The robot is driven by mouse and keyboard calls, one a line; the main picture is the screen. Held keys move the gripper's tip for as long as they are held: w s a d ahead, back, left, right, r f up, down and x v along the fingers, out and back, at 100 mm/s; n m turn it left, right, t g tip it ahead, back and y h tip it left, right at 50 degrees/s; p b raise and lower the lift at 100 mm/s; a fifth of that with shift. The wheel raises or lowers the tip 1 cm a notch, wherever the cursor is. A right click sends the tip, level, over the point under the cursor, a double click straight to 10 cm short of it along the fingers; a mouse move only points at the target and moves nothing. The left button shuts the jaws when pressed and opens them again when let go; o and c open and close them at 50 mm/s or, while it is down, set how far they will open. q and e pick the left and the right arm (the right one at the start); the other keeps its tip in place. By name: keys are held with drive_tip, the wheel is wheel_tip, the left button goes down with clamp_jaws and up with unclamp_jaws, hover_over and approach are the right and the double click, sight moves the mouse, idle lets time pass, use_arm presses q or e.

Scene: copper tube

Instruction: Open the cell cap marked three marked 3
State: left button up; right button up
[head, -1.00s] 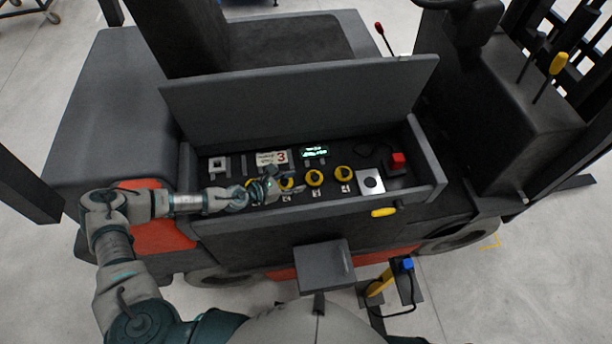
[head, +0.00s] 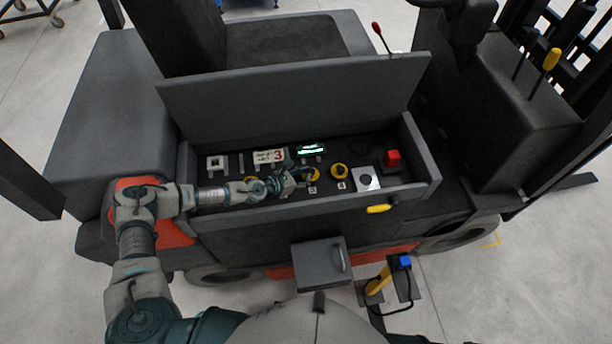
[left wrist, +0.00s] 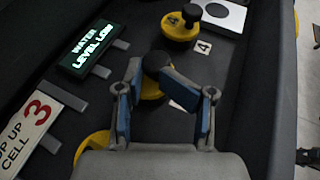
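The cell cap marked 3 (head: 312,174) is yellow with a black knob, in the open compartment, with its number tag in front. In the left wrist view the cap (left wrist: 151,92) lies beyond my fingers, partly hidden by them. My left gripper (head: 298,178) is at this cap, reaching in from the left. In the left wrist view my left gripper (left wrist: 152,70) has its fingers apart, with the fingertips on either side of the black knob. Contact with the knob is not clear. My right gripper is not in view.
Yellow cap 4 (head: 339,171) stands just right. Another yellow cap (left wrist: 92,145) is partly hidden near my gripper. A sign (head: 270,156) shows a red 3, beside a lit "WATER LEVEL LOW" display (head: 311,149). A raised lid (head: 295,95) and front wall (head: 310,208) bound the compartment.

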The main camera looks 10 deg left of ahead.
use_arm(q)
drive_tip(key=shift+o, duration=0.2)
drive_tip(key=shift+s+d+r, duration=0.15)
drive_tip(key=shift+d, duration=0.4)
drive_tip(key=shift+s+d+r, duration=0.1)
drive_tip(key=shift+d+r, duration=0.05)
drive_tip(key=shift+d, duration=0.35)
drive_tip(key=shift+o, duration=0.2)
drive_tip(key=shift+w+f, duration=0.1)
drive_tip(key=shift+w, duration=0.05)
drive_tip(key=shift+w+a+f+g, duration=0.15)
drive_tip(key=shift+a+g, duration=0.15)
drive_tip(key=shift+a, duration=1.1)
clamp_jaws()
drive_tip(key=shift+o, duration=1.5)
unclamp_jaws()
drive_tip(key=o, duration=0.6)
drive_tip(key=shift+d, duration=0.8)
drive_tip(key=v, duration=1.1)
drive_tip(key=shift+s+a+f, duration=0.1)
drive_tip(key=shift+s+a, duration=0.2)
drive_tip(key=shift+a, duration=0.05)
drive_tip(key=shift+d, duration=0.3)
